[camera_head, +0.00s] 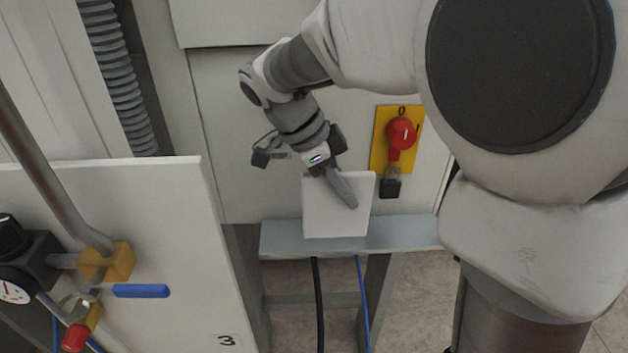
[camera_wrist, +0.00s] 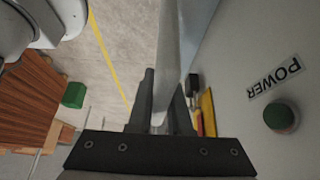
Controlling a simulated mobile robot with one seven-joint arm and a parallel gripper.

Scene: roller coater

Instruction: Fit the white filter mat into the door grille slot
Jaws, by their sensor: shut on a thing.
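The white filter mat (camera_head: 322,216) is a thin square pad held upright in front of the pale cabinet, just above a blue-grey rail. My gripper (camera_head: 347,196) is shut on it, with one finger lying across its near face. In the wrist view the mat (camera_wrist: 188,45) shows nearly edge-on as a pale strip between the two fingers of my gripper (camera_wrist: 163,85). From these views I cannot tell whether the mat touches the rail. I cannot make out the door grille slot in either view.
A yellow plate with a red rotary switch (camera_head: 401,132) and a padlock (camera_head: 391,186) sits right of the mat. The blue-grey rail (camera_head: 410,231) runs below. A white panel (camera_head: 180,240) with a blue-handled valve (camera_head: 140,291) stands left. A green button (camera_wrist: 281,118) shows at wrist-view right.

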